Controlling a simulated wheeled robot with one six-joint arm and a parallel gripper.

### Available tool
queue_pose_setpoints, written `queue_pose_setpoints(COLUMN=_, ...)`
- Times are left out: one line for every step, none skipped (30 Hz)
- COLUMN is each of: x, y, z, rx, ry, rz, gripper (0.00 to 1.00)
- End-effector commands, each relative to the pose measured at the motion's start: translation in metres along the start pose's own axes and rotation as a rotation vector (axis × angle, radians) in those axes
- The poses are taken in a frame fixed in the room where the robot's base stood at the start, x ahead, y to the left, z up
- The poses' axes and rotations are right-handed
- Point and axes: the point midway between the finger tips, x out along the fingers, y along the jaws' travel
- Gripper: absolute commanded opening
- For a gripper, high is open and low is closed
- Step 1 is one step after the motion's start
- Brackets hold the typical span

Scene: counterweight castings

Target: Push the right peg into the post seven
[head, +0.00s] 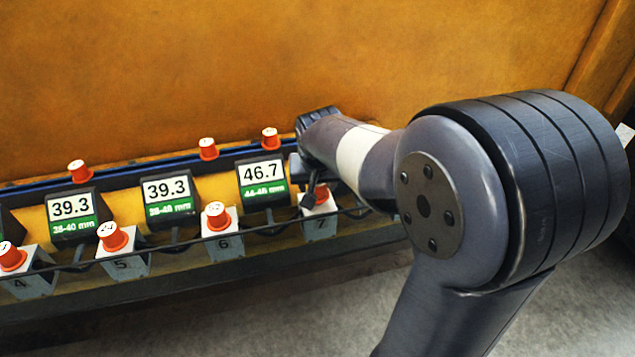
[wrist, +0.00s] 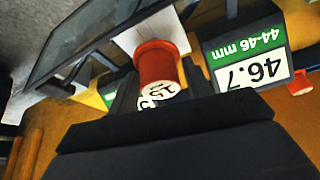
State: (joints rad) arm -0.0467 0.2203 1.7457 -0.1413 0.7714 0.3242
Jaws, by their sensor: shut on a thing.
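Post seven (head: 319,226) is a grey block marked 7 at the right end of the front row. A red peg (head: 318,196) with a white numbered cap is at its top, partly behind my gripper (head: 309,184). In the wrist view the red peg (wrist: 156,65) stands against the post's pale face (wrist: 140,36), with my dark gripper fingers (wrist: 158,92) on either side of it. The gripper is shut on this peg. How deep the peg sits in the post is hidden.
Posts six (head: 223,243), five (head: 124,265) and four (head: 30,284) each carry a red peg. A display reading 46.7 (head: 262,173), marked 44-46 mm, stands left of my gripper. Several loose-looking red pegs (head: 208,149) line the back rail. A thin dark rail (head: 180,244) runs along the posts.

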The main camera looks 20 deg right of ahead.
Motion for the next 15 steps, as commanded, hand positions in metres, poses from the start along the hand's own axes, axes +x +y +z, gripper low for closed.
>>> queue_pose_setpoints(x=0.002, y=0.000, z=0.001, rx=0.000, ry=0.000, rz=0.000, gripper=0.24)
queue_pose_setpoints(x=0.003, y=0.000, z=0.001, rx=0.000, ry=0.000, rz=0.000, gripper=0.24)
queue_pose_setpoints(x=0.004, y=0.000, z=0.002, rx=0.000, ry=0.000, rz=0.000, gripper=0.24)
queue_pose_setpoints(x=0.005, y=0.000, z=0.002, rx=0.000, ry=0.000, rz=0.000, gripper=0.24)
queue_pose_setpoints(x=0.005, y=0.000, z=0.002, rx=0.000, ry=0.000, rz=0.000, gripper=0.24)
queue_pose_setpoints(x=0.006, y=0.000, z=0.003, rx=0.000, ry=0.000, rz=0.000, gripper=0.24)
queue_pose_setpoints(x=0.007, y=0.000, z=0.003, rx=0.000, ry=0.000, rz=0.000, gripper=0.24)
queue_pose_setpoints(x=0.007, y=0.000, z=0.003, rx=0.000, ry=0.000, rz=0.000, gripper=0.24)
queue_pose_setpoints(x=0.009, y=0.000, z=0.004, rx=0.000, ry=0.000, rz=0.000, gripper=0.24)
queue_pose_setpoints(x=0.009, y=0.000, z=0.004, rx=0.000, ry=0.000, rz=0.000, gripper=0.24)
queue_pose_setpoints(x=0.010, y=0.000, z=0.004, rx=0.000, ry=0.000, rz=0.000, gripper=0.24)
queue_pose_setpoints(x=0.011, y=0.000, z=0.005, rx=0.000, ry=0.000, rz=0.000, gripper=0.24)
queue_pose_setpoints(x=0.011, y=0.000, z=0.005, rx=0.000, ry=0.000, rz=0.000, gripper=0.24)
queue_pose_setpoints(x=0.012, y=0.000, z=0.005, rx=0.000, ry=0.000, rz=0.000, gripper=0.24)
queue_pose_setpoints(x=0.013, y=0.000, z=0.006, rx=0.000, ry=0.000, rz=0.000, gripper=0.24)
